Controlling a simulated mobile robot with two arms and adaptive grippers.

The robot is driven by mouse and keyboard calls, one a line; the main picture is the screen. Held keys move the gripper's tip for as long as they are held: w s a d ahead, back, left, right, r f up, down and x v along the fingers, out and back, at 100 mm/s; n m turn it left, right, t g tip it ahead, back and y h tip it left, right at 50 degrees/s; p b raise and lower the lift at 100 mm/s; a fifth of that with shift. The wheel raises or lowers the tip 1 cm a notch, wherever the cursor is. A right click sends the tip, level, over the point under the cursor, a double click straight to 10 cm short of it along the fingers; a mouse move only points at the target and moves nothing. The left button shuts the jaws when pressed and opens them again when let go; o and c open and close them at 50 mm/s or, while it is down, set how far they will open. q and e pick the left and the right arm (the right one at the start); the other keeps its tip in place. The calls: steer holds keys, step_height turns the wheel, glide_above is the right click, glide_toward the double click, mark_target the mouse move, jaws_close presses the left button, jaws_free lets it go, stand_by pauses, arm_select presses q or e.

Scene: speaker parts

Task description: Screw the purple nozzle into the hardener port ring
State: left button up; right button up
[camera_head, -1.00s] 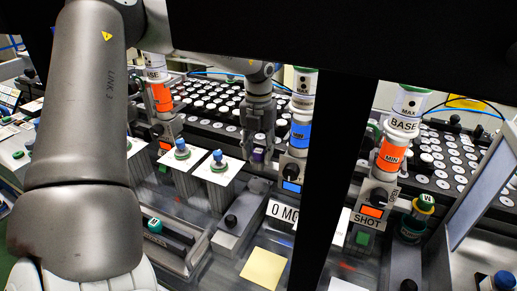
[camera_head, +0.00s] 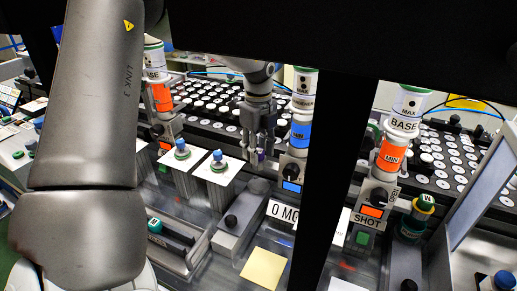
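My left gripper (camera_head: 258,147) points down in the middle of the head view, left of the blue-labelled hardener cylinder (camera_head: 303,110). A small purple piece, seemingly the purple nozzle (camera_head: 257,158), shows at its fingertips. It is too small and too covered to tell whether the fingers grip it or just stand around it. I cannot make out the hardener port ring; it may be hidden at the fingertips. My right gripper is not in view.
Two white cards with blue-topped knobs (camera_head: 218,161) stand left of the gripper. Orange-labelled base cylinders (camera_head: 394,154) stand at both sides.

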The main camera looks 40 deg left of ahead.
arm_select(q)
steer(key=c, duration=0.6)
steer(key=shift+o, duration=0.2)
steer(key=m, duration=0.3)
steer(key=shift+m, duration=0.3)
steer(key=m, duration=0.4)
steer(key=o, duration=0.9)
steer(key=shift+c, duration=0.2)
steer(key=shift+r, duration=0.1)
step_height(320, 180, up, 12)
